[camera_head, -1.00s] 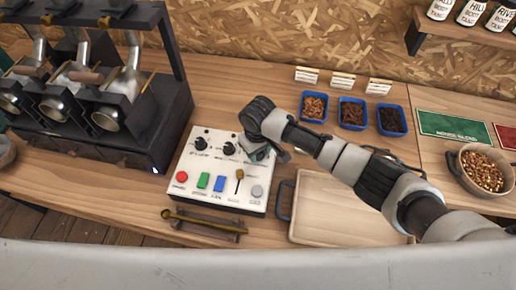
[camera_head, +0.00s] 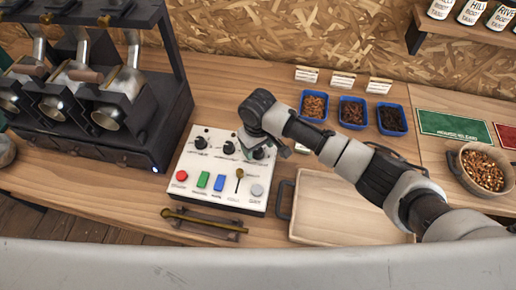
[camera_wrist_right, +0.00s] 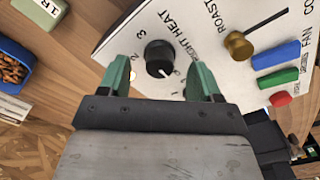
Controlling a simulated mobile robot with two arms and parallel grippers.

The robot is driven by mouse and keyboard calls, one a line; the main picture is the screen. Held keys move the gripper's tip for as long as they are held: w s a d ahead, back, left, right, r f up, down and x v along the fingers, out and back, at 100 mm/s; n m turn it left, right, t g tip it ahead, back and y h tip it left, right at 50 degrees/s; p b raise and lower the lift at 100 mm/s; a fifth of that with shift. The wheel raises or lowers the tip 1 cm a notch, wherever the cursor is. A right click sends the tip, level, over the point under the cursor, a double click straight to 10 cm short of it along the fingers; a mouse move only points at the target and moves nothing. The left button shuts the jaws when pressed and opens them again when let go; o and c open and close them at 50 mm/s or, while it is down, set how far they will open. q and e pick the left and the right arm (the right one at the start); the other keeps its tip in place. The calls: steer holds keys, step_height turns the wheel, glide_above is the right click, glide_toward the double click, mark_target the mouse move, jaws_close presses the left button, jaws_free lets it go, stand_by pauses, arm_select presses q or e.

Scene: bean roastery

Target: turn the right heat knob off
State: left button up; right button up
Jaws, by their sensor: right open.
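The right heat knob (camera_wrist_right: 159,57) is round and black with a white pointer line, on a white control panel (camera_wrist_right: 110,45). In the right wrist view its pointer angles down and right, near the 1 and a partly hidden mark. My right gripper (camera_wrist_right: 161,72) is open, with its green fingers on either side of the knob, apart from it as far as I can tell. In the head view the right gripper (camera_head: 250,148) is over the panel's upper right corner, and the arm partly hides the knob (camera_head: 259,154). My left gripper is not in view.
The panel also carries two other black knobs, a brass lever (camera_head: 239,175), and red, green, blue and grey buttons. A dark roaster (camera_head: 150,120) stands left. A wooden tray (camera_head: 335,205) lies right, and blue bins (camera_head: 352,112) stand behind. A brass-handled tool (camera_head: 205,221) lies in front.

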step_height(320, 180, up, 9)
steer(key=shift+b, duration=0.45)
steer(key=shift+f, duration=0.1)
